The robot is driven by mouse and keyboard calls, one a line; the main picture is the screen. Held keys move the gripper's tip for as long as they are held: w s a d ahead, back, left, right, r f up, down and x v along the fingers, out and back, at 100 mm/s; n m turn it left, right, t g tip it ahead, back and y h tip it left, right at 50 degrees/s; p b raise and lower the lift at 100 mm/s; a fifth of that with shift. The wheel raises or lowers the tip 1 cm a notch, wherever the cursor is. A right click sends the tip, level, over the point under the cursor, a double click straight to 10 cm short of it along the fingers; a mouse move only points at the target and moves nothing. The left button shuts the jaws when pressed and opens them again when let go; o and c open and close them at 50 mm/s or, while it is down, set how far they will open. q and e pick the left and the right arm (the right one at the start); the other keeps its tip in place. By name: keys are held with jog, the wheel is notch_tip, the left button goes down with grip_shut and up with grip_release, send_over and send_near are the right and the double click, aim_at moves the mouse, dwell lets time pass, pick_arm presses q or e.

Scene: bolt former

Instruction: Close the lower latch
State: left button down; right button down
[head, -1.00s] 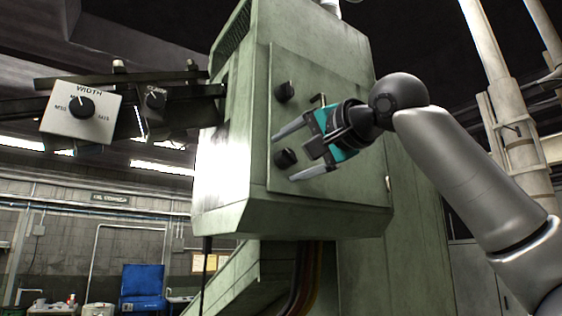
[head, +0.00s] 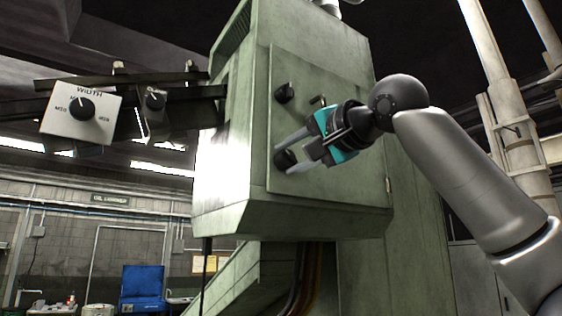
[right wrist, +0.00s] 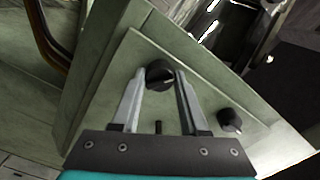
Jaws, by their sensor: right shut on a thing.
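The lower latch (head: 284,160) is a dark round knob on the door panel of the green machine. My right gripper (head: 282,155) is at it, with one finger on either side, shut on the knob. In the right wrist view the same latch (right wrist: 159,73) sits between the tips of both fingers (right wrist: 158,82). The upper latch (head: 284,92), a similar dark knob, is above and clear of the gripper; it also shows in the right wrist view (right wrist: 230,119). My left gripper is not in view.
A small dark handle (head: 318,100) sticks out of the green door panel (head: 345,90) close to my gripper. A white box with a WIDTH dial (head: 81,108) is at the left.

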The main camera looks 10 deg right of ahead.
jog(key=shift+r+n+p, duration=0.1)
jog(key=shift+n+p, duration=0.55)
jog(key=shift+n, duration=0.45)
jog(key=shift+n+p, duration=0.3)
jog(key=shift+n, duration=0.6)
jog(key=n+p, duration=0.1)
jog(key=n, duration=0.1)
jog(key=shift+n+p, duration=0.3)
jog(key=shift+n, duration=0.6)
jog(key=shift+c, duration=1.2)
grip_release()
